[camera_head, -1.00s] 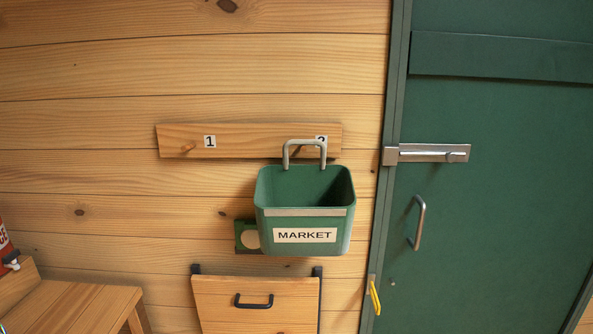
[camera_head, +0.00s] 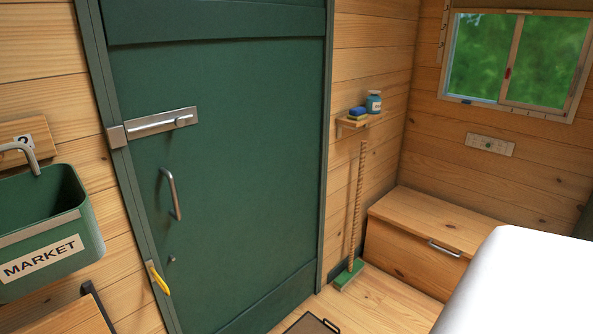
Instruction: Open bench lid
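A wooden bench (camera_head: 405,265) stands in the far right corner, against the plank walls. Its lid (camera_head: 437,220) looks flat and closed on top. A metal bar handle (camera_head: 444,249) sits on the upper front, near the lid's edge. A white rounded shape at the lower right hides the bench's right end. My gripper is not in view.
A green door (camera_head: 228,150) with a metal bolt fills the middle. A broom (camera_head: 356,215) leans beside the bench, its green head on the floor. A small shelf (camera_head: 360,122) holds a bottle and sponge. The green MARKET bin (camera_head: 45,225) hangs left. Some floor is clear before the bench.

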